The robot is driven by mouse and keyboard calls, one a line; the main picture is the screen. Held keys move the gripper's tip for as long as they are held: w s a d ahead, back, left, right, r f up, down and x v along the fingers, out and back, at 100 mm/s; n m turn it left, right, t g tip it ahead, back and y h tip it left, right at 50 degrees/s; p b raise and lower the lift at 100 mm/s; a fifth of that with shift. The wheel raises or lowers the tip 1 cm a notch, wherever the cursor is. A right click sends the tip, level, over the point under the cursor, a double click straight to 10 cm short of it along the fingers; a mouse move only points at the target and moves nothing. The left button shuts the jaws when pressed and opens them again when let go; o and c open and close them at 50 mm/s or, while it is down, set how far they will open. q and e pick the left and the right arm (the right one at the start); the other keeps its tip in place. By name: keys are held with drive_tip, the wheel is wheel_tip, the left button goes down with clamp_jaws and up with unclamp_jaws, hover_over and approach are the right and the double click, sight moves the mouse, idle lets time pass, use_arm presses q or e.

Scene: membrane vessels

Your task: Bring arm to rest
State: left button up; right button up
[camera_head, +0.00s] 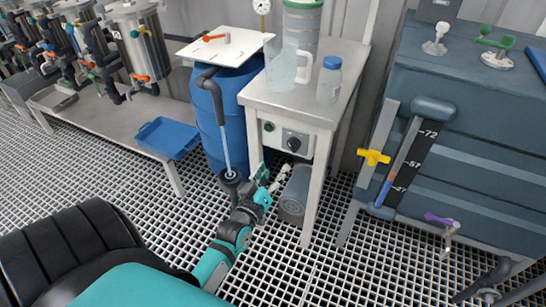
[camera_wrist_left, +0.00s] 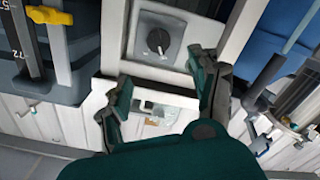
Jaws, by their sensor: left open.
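My left gripper (camera_head: 270,176) is open and empty in the head view, low in front of the small steel table (camera_head: 325,115). In the left wrist view my left gripper (camera_wrist_left: 160,85) shows its two dark green fingers spread apart. A black rotary knob (camera_head: 294,144) on the table's front panel is close to the gripper but apart from it. The knob also shows in the left wrist view (camera_wrist_left: 159,41), beyond the fingers. My right gripper is not in view.
A blue barrel (camera_head: 232,115) stands left of the table. A clear jug (camera_head: 284,62) and a blue-capped bottle (camera_head: 329,80) stand on the table. A large blue-grey tank (camera_head: 475,130) with a yellow valve (camera_head: 373,157) is at right. Grating floor (camera_head: 130,185) is open at left.

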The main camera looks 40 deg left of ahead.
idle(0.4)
use_arm(q)
drive_tip(key=s+d+f+m+g+h, duration=0.2)
drive_tip(key=s+d+f+g, duration=0.15)
drive_tip(key=f, duration=0.55)
drive_tip(key=s+d+f+m+g+h, duration=0.1)
drive_tip(key=s+d+f+m+g, duration=0.3)
drive_tip(key=f, duration=0.4)
drive_tip(key=s+d+f+m+g+h, duration=0.15)
drive_tip(key=s+d+f, duration=0.3)
drive_tip(key=f, duration=0.45)
drive_tip(key=s+d+f+m+g, duration=0.1)
drive_tip(key=s+f+m+g, duration=0.15)
drive_tip(key=s+f, duration=0.35)
drive_tip(key=s+d+f+m+g, duration=0.1)
drive_tip(key=s+d+f+g, duration=0.2)
drive_tip(key=s, duration=0.6)
drive_tip(key=s+a+r+g+p, duration=0.1)
drive_tip(key=s+a+p, duration=0.1)
drive_tip(key=s+p, duration=0.5)
drive_tip(key=s+a+r+g+p, duration=0.1)
drive_tip(key=s+a+p, duration=0.1)
drive_tip(key=s+p, duration=0.5)
drive_tip(key=shift+r+p, duration=0.25)
drive_tip(key=shift+p, duration=0.35)
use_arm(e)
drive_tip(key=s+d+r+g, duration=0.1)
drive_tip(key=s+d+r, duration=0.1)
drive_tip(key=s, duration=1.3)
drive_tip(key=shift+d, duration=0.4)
